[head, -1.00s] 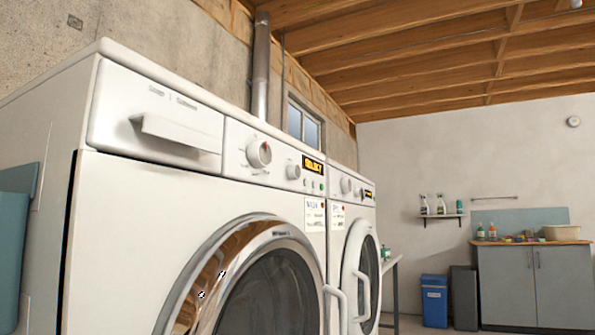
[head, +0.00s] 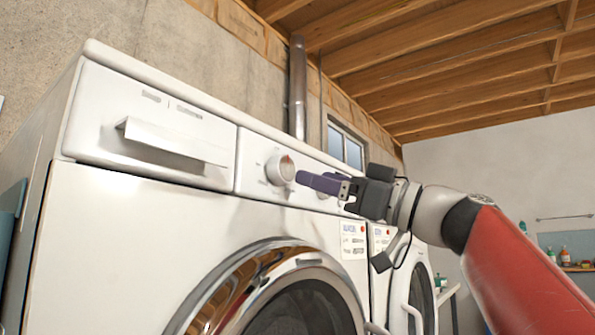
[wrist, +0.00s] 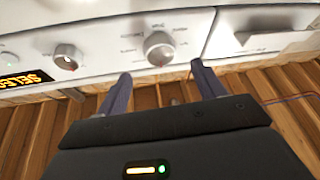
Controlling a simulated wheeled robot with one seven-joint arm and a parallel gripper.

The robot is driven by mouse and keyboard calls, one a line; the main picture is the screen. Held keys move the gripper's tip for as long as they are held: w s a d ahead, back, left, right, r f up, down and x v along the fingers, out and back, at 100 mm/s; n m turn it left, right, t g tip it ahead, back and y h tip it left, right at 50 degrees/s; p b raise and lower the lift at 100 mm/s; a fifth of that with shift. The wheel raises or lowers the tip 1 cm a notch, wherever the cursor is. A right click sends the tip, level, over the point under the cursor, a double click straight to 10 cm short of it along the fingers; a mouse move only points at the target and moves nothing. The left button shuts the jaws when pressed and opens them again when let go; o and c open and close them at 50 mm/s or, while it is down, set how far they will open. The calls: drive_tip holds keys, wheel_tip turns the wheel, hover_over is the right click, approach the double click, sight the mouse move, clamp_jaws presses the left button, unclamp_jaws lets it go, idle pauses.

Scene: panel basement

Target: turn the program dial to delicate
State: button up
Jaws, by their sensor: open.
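The detergent drawer handle (head: 170,142) juts out left of the dial. A smaller knob (wrist: 67,57) and a lit display (wrist: 25,80) lie on the dial's other side. The washer's round door (head: 290,290) is below. A second machine (head: 420,290) stands to the right.

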sight(288, 169)
drive_tip(key=p+x, duration=0.1)
drive_tip(key=x, duration=0.3)
drive_tip(key=shift+a+r+p, duration=0.1)
drive_tip(key=shift+r+p, duration=0.15)
drive_tip(key=shift+p, duration=0.15)
drive_tip(key=shift+w+a+r, duration=0.1)
drive_tip(key=shift+w+a, duration=0.25)
drive_tip(key=shift+a, duration=0.25)
drive_tip(key=c, duration=1)
drive_tip(key=shift+o, duration=0.2)
